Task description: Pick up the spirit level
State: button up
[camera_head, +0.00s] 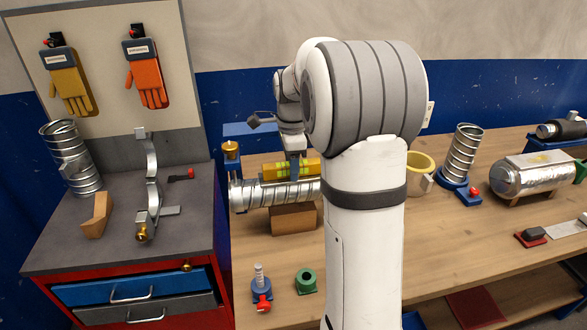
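The yellow spirit level (274,171) lies lengthwise along the top of the silver spiral duct (252,196), which rests on a brown block (293,219) on the wooden bench. My gripper (294,169) is over the level near its middle, with a dark finger in front of its near side. The far finger is hidden, so I cannot tell whether the fingers touch the level or have closed on it. My arm hides the right end of the duct.
A brass-topped blue fitting (231,150) stands at the duct's left end. A blue clamp (261,288) and a green ring (306,281) sit in front. A yellow ring (420,170) and an upright duct (462,153) stand right. The bench front is mostly clear.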

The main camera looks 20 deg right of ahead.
grip_shut()
jog(key=shift+r, duration=0.1)
